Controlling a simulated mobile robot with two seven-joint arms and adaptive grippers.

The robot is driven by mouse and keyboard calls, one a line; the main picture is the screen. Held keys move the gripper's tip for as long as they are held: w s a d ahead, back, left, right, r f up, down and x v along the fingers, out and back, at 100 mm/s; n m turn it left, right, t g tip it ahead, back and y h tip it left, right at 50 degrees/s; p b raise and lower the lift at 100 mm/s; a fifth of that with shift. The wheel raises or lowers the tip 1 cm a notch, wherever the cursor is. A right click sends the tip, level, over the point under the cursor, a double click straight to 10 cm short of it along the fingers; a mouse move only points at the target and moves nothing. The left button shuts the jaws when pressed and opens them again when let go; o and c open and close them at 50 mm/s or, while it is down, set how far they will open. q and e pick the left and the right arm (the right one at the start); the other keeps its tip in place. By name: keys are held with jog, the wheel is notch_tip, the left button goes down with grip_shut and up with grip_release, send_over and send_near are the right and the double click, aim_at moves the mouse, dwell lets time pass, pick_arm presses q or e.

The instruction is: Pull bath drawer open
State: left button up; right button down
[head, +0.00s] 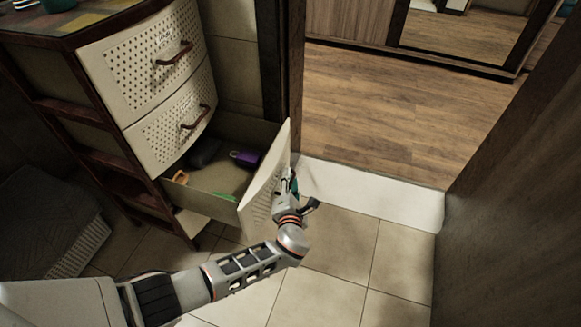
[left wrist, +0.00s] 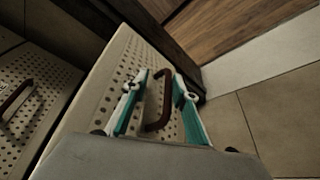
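The cream bath drawer (head: 262,188), with a perforated front, stands pulled well out of the cabinet below two shut drawers. Its inside is visible from above. My left gripper (head: 291,184) is at the outer face of this drawer front. In the left wrist view, the drawer's brown curved handle (left wrist: 160,108) lies between the two teal fingers of my left gripper (left wrist: 160,80). The fingers are spread apart, with gaps visible beside the handle. In the head view, the arm and the drawer front hide the handle. My right gripper is not in view.
The drawer holds a purple item (head: 245,158), a green item (head: 225,197) and an orange item (head: 180,177). A doorway with a white threshold (head: 370,192) lies just right of the drawer. A dark door (head: 510,200) stands at the right. Tiled floor (head: 335,245) is clear in front.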

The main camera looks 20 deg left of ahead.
pick_arm(q)
notch_tip(320, 180, up, 8)
jog(key=shift+r, duration=0.2)
dwell(0.6)
